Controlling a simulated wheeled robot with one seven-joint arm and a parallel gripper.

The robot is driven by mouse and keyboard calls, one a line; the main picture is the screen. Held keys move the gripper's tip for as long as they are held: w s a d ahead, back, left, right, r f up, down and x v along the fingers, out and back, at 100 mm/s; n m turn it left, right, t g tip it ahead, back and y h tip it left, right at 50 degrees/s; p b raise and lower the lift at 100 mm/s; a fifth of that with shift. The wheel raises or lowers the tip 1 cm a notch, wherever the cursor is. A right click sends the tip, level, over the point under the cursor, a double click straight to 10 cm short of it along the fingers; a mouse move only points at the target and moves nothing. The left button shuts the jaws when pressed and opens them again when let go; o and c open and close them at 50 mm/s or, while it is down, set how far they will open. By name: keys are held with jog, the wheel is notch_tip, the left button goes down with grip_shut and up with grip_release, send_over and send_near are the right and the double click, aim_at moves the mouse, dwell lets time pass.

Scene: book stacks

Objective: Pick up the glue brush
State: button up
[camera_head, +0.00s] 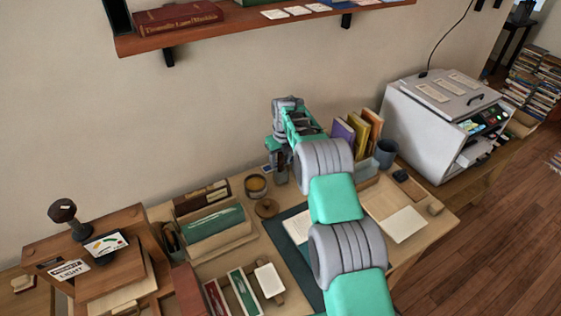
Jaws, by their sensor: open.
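My gripper (280,180) hangs at the end of my green and grey arm, pointing down over the back of the desk. Its jaws are open, and I see nothing held in them. I cannot make out a glue brush for certain. A small round pot (256,193) with a yellowish inside stands just left of my gripper. A round brown lid-like disc (266,208) lies in front of the pot. A dark holder (171,238) with thin upright items stands farther left; the items are too small to tell. My arm hides part of the desk's middle.
A wooden wall shelf (250,28) runs above the desk. Upright books (343,133) and a grey cup (386,153) stand right of my gripper. A large white machine (410,130) is farther right. Trays and boxes crowd the left side, including a green-topped box (215,223).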

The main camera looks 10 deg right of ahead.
grip_shut()
dwell(0.4)
notch_tip(320, 180, up, 10)
jog(key=shift+r+b, duration=0.1)
jog(key=shift+b, duration=0.9)
